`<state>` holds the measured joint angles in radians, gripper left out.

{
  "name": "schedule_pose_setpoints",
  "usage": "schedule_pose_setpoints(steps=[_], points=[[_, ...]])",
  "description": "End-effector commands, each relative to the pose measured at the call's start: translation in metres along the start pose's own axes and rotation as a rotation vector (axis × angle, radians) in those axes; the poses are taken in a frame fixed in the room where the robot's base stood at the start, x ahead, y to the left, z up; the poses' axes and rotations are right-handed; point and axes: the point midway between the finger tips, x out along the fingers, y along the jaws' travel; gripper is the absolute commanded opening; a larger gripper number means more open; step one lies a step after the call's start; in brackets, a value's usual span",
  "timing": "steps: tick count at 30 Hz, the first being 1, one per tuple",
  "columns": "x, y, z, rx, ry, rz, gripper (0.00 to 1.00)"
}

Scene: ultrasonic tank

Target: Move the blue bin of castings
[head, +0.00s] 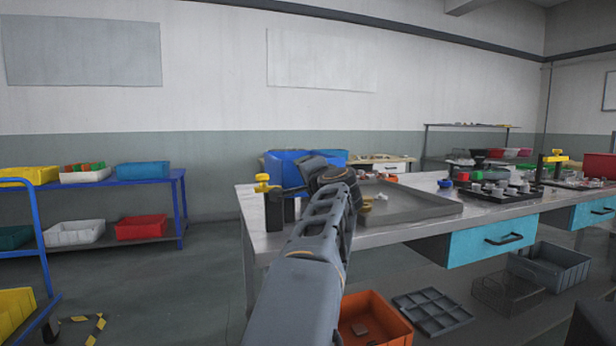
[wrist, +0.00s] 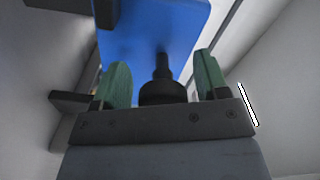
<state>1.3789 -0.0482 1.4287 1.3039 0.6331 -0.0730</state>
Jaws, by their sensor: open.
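A blue bin (head: 287,165) shows in the head view at the left end of the steel workbench, partly hidden behind my arm. In the wrist view a large blue surface (wrist: 150,28), which looks like the same bin, lies just beyond the fingers. My gripper (wrist: 161,75) has its two green-padded fingers spread apart, with nothing held between them. I cannot tell whether a finger touches the bin. The bin's castings are not visible. In the head view my fingers are hidden behind the wrist.
The steel workbench (head: 400,232) carries a shallow grey tray (head: 430,207) and several small fittings. An orange bin (head: 385,312) and grey crates stand beneath it. A blue rack (head: 182,205) with coloured bins is at left. Floor between rack and bench is mostly clear.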

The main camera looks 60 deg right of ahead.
Motion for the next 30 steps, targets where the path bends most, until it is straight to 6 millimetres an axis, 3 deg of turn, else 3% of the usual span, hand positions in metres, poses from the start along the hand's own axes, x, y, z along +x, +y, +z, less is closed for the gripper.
schedule_pose_setpoints(steps=[5,21,30], points=[[-0.015,-0.001,-0.001,-0.001,0.003,0.000,0.68],[-0.116,0.000,-0.001,-0.001,0.005,0.001,0.68],[-0.137,0.000,0.000,-0.001,0.002,0.001,0.68]])
